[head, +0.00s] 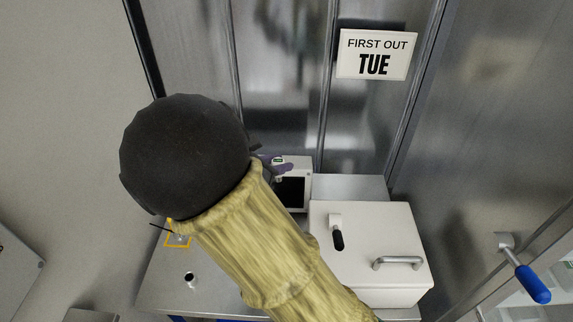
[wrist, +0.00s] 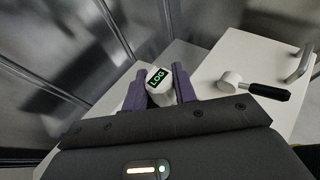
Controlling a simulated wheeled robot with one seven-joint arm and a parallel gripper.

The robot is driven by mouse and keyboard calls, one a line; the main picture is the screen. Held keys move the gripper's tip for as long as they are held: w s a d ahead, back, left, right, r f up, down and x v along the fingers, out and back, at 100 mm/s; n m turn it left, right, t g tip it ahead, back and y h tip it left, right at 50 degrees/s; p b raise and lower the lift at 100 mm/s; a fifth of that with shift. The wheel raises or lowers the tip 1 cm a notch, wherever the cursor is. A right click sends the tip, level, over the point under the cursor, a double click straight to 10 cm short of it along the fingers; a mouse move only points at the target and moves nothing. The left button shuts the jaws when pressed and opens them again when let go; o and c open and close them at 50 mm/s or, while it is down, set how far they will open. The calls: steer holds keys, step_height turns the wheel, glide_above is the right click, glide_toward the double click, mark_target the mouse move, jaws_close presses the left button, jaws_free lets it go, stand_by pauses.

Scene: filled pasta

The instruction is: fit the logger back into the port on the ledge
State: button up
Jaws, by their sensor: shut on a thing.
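The logger (wrist: 158,77) is a small white piece with a dark label reading LOG in green. In the wrist view it sits between the two purple fingers of my gripper (wrist: 160,88), which is shut on it. In the head view my gripper (head: 275,164) shows only partly behind my arm, with the logger (head: 278,160) at its tip, near a white box with a dark front. The metal ledge (head: 155,285) has a small round dark hole (head: 190,279), which looks like the port, apart from the logger. The logger's lower end is hidden.
A yellow square outline (head: 172,243) lies on the ledge, partly covered by my arm. The white box with the dark front (head: 291,193) stands at the back. A lidded white box (head: 360,275) with a black-gripped lever and metal handle stands right. Metal walls rise behind.

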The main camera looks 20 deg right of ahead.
stand_by(0.3)
steer(key=shift+w+a+f, duration=0.1)
steer(key=shift+f, duration=0.15)
step_height(320, 180, down, 22)
steer(key=s+d+n+t+y+p, duration=0.1)
steer(key=d+n+t+p, duration=0.1)
steer(key=p, duration=0.3)
steer(key=shift+s+r+y, duration=0.15)
steer(key=shift+s+y, duration=0.1)
steer(key=shift+y, duration=0.05)
